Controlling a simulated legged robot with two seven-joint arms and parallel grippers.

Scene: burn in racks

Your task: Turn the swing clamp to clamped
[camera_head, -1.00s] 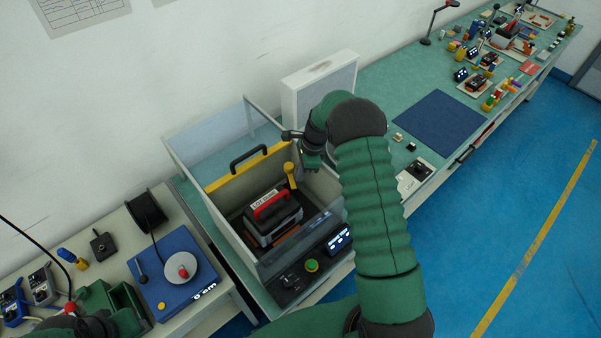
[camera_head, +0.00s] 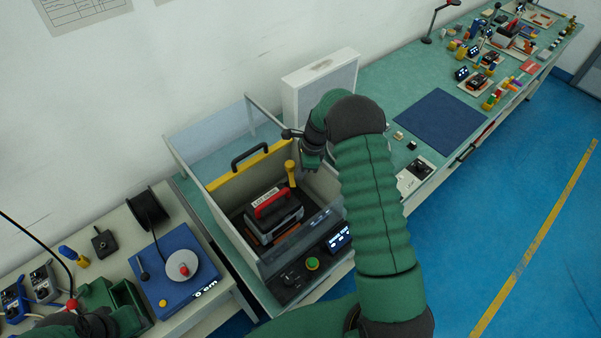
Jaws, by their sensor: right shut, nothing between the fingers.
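The swing clamp appears to be the yellow upright piece (camera_head: 290,172) at the back right inside the open burn-in box (camera_head: 232,234). Beside it a dark unit with a red handle (camera_head: 270,205) and a white label sits in the box. My right gripper (camera_head: 309,167) hangs just right of the yellow piece, over the box's right side; it is shut and empty. Whether it touches the yellow piece I cannot tell.
A yellow-edged panel with a black handle (camera_head: 249,158) stands at the box's back. Clear walls rise around the box. A green button (camera_head: 312,264) and a display (camera_head: 339,238) are on its front. A white case (camera_head: 320,88) stands behind.

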